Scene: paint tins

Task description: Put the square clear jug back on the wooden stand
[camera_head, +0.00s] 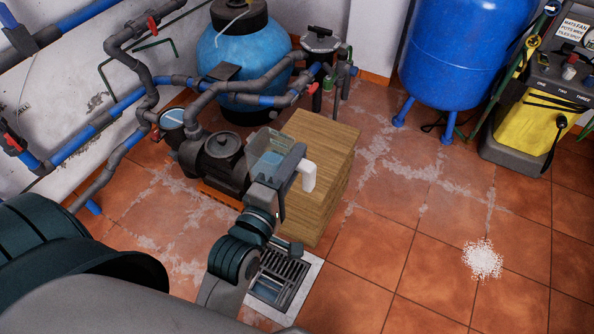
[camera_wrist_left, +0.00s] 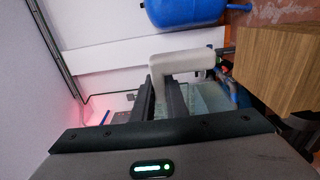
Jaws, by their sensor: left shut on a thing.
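The square clear jug (camera_head: 268,150) has see-through walls and a pale, thick handle (camera_head: 309,176). My left gripper (camera_head: 290,166) is shut on the jug's handle. In the left wrist view the pale handle (camera_wrist_left: 180,54) runs across above the dark fingers (camera_wrist_left: 160,92), and part of the clear jug wall (camera_wrist_left: 208,98) shows beside them. The wooden stand (camera_head: 328,142) is a block-like box with a flat top. In the head view the jug overlaps the stand's left edge; contact with it cannot be told. The stand (camera_wrist_left: 275,58) is at the right in the wrist view.
A dark pump (camera_head: 218,160) with grey and blue pipes stands just left of the stand. A blue filter tank (camera_head: 240,60) is behind. A floor drain (camera_head: 281,280) lies in front. White powder (camera_head: 483,259) is on the open tiled floor at right.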

